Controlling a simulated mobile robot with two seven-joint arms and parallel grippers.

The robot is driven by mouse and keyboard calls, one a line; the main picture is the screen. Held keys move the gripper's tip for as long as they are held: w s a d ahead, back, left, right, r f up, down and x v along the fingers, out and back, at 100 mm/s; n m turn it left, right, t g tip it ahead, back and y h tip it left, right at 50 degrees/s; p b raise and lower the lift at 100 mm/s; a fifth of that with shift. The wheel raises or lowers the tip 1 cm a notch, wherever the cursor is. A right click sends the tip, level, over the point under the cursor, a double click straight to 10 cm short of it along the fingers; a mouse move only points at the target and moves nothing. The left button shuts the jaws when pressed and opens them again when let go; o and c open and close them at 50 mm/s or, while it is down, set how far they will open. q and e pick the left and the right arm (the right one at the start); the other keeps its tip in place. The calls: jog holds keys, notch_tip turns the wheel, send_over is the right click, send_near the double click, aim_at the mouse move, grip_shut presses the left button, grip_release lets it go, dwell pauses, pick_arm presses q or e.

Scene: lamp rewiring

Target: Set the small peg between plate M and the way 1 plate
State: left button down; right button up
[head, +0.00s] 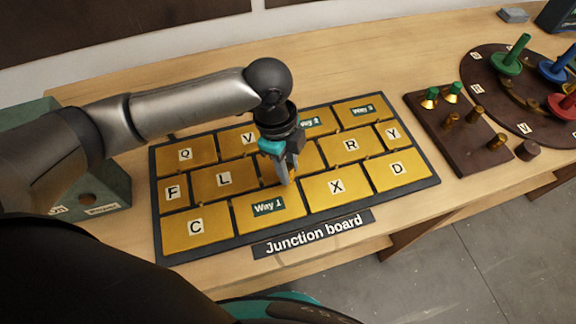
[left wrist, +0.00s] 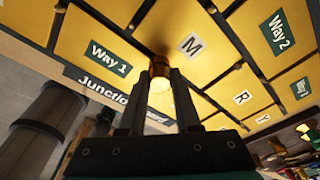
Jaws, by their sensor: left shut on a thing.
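My left gripper (head: 285,180) is over the junction board, pointing down at the seam between plate M (head: 308,157) and the way 1 plate (head: 290,211). It is shut on the small brass peg (left wrist: 160,72), which shows between the fingertips in the left wrist view. There the peg appears at the seam, with the way 1 plate (left wrist: 93,37) on the left and plate M (left wrist: 203,58) on the right. I cannot tell whether the peg touches the board or sits in it. The gripper hides the M label in the head view. My right gripper is not in view.
Other yellow plates fill the dark-framed junction board (head: 437,180), with small brass pieces in some seams. A brown peg block (head: 465,155) with several pegs stands to the right. Beyond it is a round brown board (head: 478,68) with coloured spools. A green box (head: 105,185) stands left.

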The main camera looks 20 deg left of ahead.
pick_arm(q)
jog(key=shift+f, duration=0.6)
dwell(0.4)
jog(key=c, duration=0.5)
grip_release()
jog(key=shift+c, duration=0.2)
notch_tip(320, 180, up, 15)
jog(key=a+p, duration=0.2)
jog(key=shift+w+a+p, duration=0.15)
jog(key=shift+w+p, duration=0.05)
jog(key=shift+p, duration=0.1)
